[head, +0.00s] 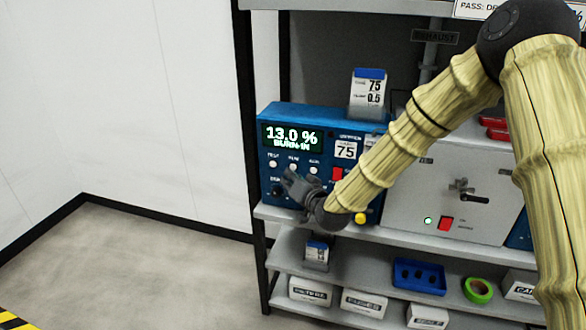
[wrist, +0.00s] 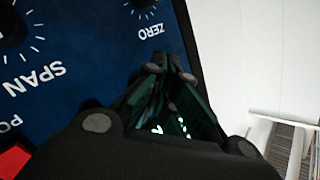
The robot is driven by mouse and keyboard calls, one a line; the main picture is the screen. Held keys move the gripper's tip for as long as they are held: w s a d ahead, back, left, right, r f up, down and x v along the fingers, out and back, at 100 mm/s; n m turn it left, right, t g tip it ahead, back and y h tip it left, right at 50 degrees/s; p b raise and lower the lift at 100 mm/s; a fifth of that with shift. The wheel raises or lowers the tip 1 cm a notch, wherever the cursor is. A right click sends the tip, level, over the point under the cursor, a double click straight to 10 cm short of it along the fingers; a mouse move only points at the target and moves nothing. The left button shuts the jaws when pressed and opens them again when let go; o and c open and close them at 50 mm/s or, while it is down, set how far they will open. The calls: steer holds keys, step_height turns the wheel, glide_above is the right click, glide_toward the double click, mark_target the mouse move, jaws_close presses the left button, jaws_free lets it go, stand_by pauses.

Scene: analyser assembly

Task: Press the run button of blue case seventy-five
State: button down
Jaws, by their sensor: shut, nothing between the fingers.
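The blue case (head: 315,118) stands on the upper shelf. It bears a 75 label (head: 345,150) and a lit display (head: 291,138) reading 13.0 % BURN-IN. Below the display is a row of white buttons; the middle one (head: 293,167) seems to be labelled RUN, though the print is small. My gripper (head: 288,174) is shut and empty in front of the panel, just below that button; contact cannot be told. In the wrist view the shut fingers (wrist: 170,68) are over the blue panel (wrist: 90,55) near the ZERO marking. No run button shows there.
A dial (head: 277,189) is left of my gripper. A red switch (head: 338,174) and a yellow knob (head: 361,218) are on its right. A grey unit (head: 455,185) stands beside the case. Lower shelves hold boxes, a blue tray (head: 419,277) and green tape (head: 478,290). Open floor lies left.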

steer(key=shift+s+a, duration=0.25)
steer(key=shift+s, duration=0.55)
steer(key=shift+s+a, duration=0.25)
steer(key=shift+s, duration=0.55)
steer(key=shift+s+a, duration=0.25)
steer(key=shift+s, duration=0.55)
steer(key=s+d+f+g+h+p, duration=0.15)
steer(key=s+d+f+g, duration=0.3)
steer(key=s+f, duration=0.7)
steer(key=s+d+f+g+h, duration=0.25)
steer(key=s+d+f, duration=0.4)
steer(key=f, duration=0.85)
steer(key=s+d+f+g+h, duration=0.1)
steer(key=s+d+f+g, duration=0.1)
steer(key=s, duration=0.8)
steer(key=s+d+f+n+g+h+p, duration=0.1)
steer(key=s+d+f+g, duration=0.2)
steer(key=s+d, duration=0.3)
steer(key=s+d+f+g+h, duration=0.1)
steer(key=s+d+f, duration=0.3)
steer(key=s, duration=1.1)
steer(key=shift+s+f+n+g+p, duration=0.25)
steer(key=shift+f+g+p, duration=0.2)
steer(key=shift+g, duration=0.35)
steer(key=shift+w+d, duration=0.1)
